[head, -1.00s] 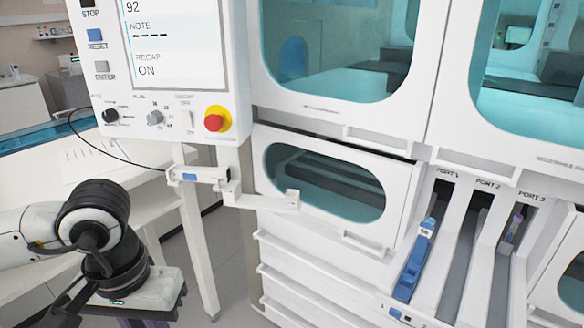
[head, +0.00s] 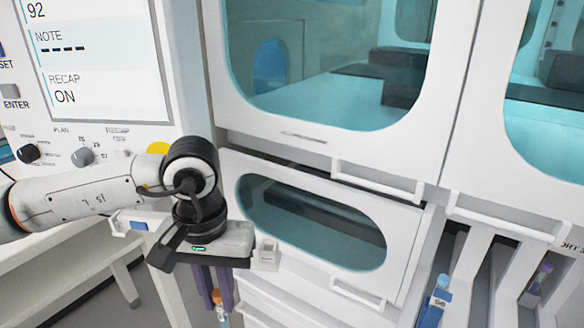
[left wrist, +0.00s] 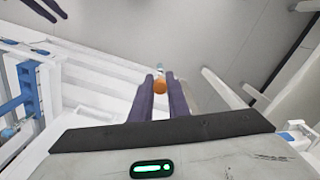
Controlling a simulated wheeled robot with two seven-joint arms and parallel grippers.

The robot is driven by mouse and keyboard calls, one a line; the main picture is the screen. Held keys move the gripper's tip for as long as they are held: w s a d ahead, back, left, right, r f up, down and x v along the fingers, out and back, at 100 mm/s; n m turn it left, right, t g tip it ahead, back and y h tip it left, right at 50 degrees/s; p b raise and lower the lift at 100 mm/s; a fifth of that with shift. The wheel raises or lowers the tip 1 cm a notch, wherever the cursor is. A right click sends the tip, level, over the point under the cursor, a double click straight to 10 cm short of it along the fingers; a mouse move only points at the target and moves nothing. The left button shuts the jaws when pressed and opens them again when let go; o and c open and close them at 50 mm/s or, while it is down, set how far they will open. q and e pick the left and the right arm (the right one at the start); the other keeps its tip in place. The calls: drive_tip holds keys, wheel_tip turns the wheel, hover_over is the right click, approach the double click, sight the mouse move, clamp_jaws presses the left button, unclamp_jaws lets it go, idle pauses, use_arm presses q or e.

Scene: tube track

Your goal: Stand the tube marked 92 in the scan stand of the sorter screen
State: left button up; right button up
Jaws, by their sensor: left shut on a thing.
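My left gripper (head: 215,292) points down in front of the sorter screen's lower bracket. It is shut on a tube with an orange cap (head: 216,297). In the left wrist view the orange cap (left wrist: 160,87) sits between the two purple fingers. The tube's number cannot be read. The sorter screen (head: 95,60) shows 92. Its scan stand (head: 267,254) is a small white holder just right of my left gripper. The gripper and wrist hide most of the bracket behind. My right gripper is not in view.
White cabinet doors with handles (head: 375,183) stand close behind and right of the gripper. Port lanes at the right hold a blue-capped tube (head: 440,284) and a purple-capped tube (head: 541,276). A white bench (head: 70,262) is at the left. Open floor shows below.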

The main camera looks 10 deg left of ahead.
use_arm(q)
drive_tip(key=w+d+r+n+p, duration=0.4)
drive_tip(key=w+r+n, duration=0.5)
drive_tip(key=w+r, duration=0.6)
drive_tip(key=shift+s+f, duration=0.2)
drive_tip(key=shift+f, duration=0.9)
drive_tip(key=shift+s+f, duration=0.15)
drive_tip(key=shift+f, duration=0.9)
drive_tip(key=shift+d+f, duration=0.1)
drive_tip(key=shift+f, duration=0.25)
drive_tip(key=shift+f+b, duration=0.3)
drive_tip(key=shift+f, duration=0.35)
drive_tip(key=shift+f, duration=0.25)
drive_tip(key=shift+f+b, duration=0.35)
drive_tip(key=shift+b, duration=0.05)
